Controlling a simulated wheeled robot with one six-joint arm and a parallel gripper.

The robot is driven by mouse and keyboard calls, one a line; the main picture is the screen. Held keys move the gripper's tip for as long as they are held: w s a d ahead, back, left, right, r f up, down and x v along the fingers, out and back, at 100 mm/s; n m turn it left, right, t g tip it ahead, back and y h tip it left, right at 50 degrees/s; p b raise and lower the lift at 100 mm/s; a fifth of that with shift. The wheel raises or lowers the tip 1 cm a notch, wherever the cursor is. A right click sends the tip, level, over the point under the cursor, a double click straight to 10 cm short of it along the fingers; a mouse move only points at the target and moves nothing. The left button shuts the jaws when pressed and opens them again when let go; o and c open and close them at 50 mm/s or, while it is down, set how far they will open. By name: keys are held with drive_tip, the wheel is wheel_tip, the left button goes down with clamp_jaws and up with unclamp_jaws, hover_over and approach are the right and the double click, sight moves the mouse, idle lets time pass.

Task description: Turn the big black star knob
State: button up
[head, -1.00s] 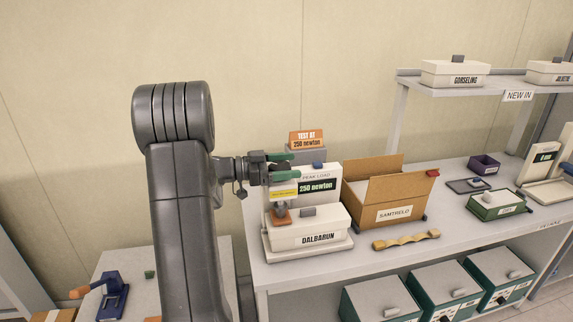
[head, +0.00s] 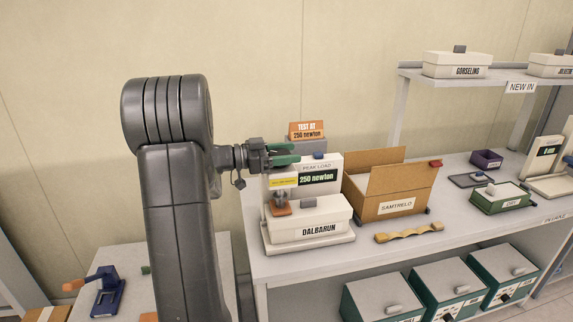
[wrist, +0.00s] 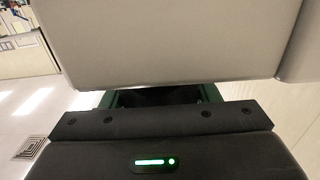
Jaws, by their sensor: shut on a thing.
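My gripper (head: 288,155), with green fingers, is at the top left of the white test stand (head: 328,168) in the head view. The big black star knob is mostly hidden there by the fingers and the stand. In the wrist view, a dark part that appears to be the star knob (wrist: 155,97) lies between the green fingers, and my gripper is shut on it. Its lobes cannot be made out. The stand's display (head: 318,177) reads 250 newton under PEAK LOAD.
An orange TEST AT 250 newton sign (head: 307,131) stands behind. An open SAMTRELO carton (head: 390,190) is close on the right. A wavy tan piece (head: 408,233) lies in front.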

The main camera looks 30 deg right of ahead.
drive_tip(key=t+b, duration=0.1)
drive_tip(key=b, duration=0.3)
drive_tip(key=shift+w+f+n, duration=0.1)
drive_tip(key=shift+f+n, duration=0.3)
drive_tip(key=t+b, duration=0.1)
drive_tip(key=b, duration=0.1)
drive_tip(key=n+t+b, duration=0.1)
drive_tip(key=b, duration=0.2)
drive_tip(key=shift+r+h, duration=0.25)
drive_tip(key=shift+h, duration=0.05)
